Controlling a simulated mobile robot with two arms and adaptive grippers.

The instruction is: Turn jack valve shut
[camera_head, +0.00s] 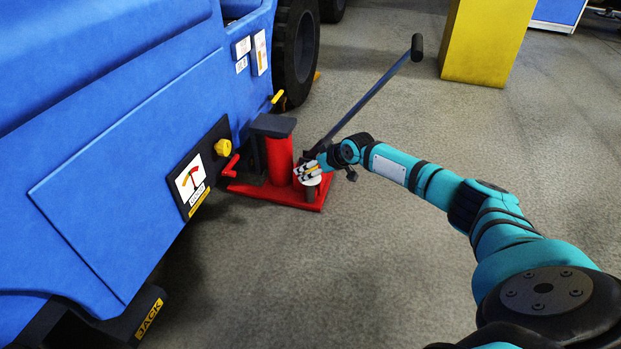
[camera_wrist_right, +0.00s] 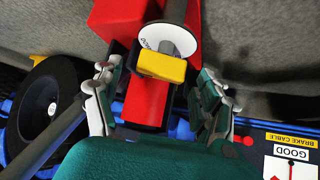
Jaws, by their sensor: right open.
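The jack stands on a red base plate (camera_head: 310,205) on the floor beside the blue vehicle, with a red cylinder (camera_head: 279,160) and a long dark handle (camera_head: 372,97) slanting up to the right. My right gripper (camera_head: 308,172) is at the jack's near right side, above a small grey post. In the wrist view, my open right gripper (camera_wrist_right: 158,75) has its fingers on either side of a red part with a yellow piece (camera_wrist_right: 162,67), apparently the valve's. Contact cannot be told. My left gripper is not in view.
The vehicle's blue side (camera_head: 120,150) fills the left, with a gauge panel (camera_head: 190,182), a yellow knob (camera_head: 222,147) and a red lever (camera_head: 231,166). A black tyre (camera_head: 298,50) stands behind the jack. A yellow block (camera_head: 487,40) stands back right. Floor right of the jack is clear.

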